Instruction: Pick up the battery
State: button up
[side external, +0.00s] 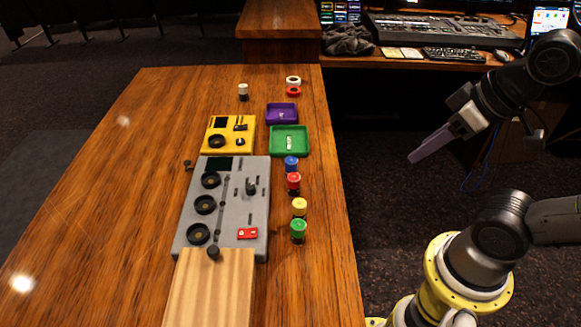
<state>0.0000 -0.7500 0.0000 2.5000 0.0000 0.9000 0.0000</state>
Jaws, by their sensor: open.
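No thing is clear enough here to be named the battery for certain. A small white item (289,142) lies in the green tray (304,151), and a smaller pale mark or item (281,116) shows in the purple tray (270,118); both are too small to identify. A short white and black cylinder (243,92) stands upright on the table behind the yellow box. My gripper (418,158) is raised to the right of the table, well apart from all these things. Its fingers point down and left. It is open and empty.
The wooden table (130,200) holds a yellow box (230,133), a grey control panel (228,165) and a light wood board (210,290). Several coloured cylinders, such as the green one (298,231), line the panel's right side. The table's left side is clear.

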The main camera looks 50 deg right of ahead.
dwell(0.3)
jog(key=o, duration=0.4)
